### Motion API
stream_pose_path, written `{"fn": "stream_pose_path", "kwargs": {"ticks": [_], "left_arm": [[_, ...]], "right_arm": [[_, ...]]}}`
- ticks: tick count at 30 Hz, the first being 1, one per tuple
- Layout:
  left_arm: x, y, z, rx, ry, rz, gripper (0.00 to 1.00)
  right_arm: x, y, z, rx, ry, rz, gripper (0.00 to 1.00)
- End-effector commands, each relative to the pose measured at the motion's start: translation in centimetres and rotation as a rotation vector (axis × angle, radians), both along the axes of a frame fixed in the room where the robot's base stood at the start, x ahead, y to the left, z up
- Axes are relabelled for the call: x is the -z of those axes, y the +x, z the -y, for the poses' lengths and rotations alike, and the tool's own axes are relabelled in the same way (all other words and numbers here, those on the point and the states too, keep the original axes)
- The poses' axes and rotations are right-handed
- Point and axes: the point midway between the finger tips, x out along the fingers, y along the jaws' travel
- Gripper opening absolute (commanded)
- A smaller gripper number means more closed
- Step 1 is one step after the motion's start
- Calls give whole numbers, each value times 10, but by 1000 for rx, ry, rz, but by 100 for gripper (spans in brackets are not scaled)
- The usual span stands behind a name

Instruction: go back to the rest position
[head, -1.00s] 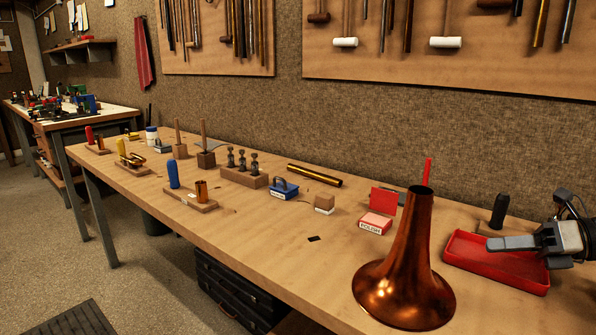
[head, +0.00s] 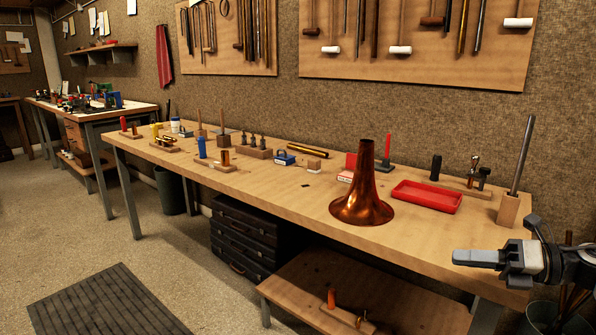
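My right gripper (head: 476,258) reaches in from the right edge in the head view, in front of the bench's right end and pointing left. I see its grey fingers side-on as one shape, so I cannot tell whether they are open or shut. Nothing shows hanging from it. My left gripper is not in view. The bench (head: 300,222) carries a copper-coloured horn bell (head: 363,203) standing on its wide rim. A red tray (head: 427,197) lies to the right of the bell and looks empty.
A wooden block with a metal rod (head: 522,155) stands at the bench's right end, above my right gripper in the picture. A lower shelf (head: 370,290) holds an orange-handled tool. Black cases (head: 243,240) stand under the bench. The floor mat (head: 108,302) and floor at left are clear.

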Motion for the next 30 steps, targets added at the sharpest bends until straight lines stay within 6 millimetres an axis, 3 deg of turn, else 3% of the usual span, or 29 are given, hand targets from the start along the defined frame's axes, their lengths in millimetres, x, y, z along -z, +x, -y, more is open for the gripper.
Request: {"fn": "stream_pose_path", "kwargs": {"ticks": [1,8,13,17,21,25,30], "left_arm": [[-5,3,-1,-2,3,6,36],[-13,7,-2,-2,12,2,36],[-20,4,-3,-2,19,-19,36],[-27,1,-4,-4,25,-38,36],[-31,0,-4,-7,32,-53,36],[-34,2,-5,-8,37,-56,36],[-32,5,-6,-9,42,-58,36]], "right_arm": [[6,-1,-17,10,58,-29,18],[31,-10,-83,133,393,-214,18],[58,-37,-132,332,787,-520,18],[92,-81,-155,601,1161,-901,18],[129,-144,-168,909,1474,-1307,18],[149,-198,-179,1127,1647,-1583,18],[158,-231,-187,1260,1730,-1743,18]]}}
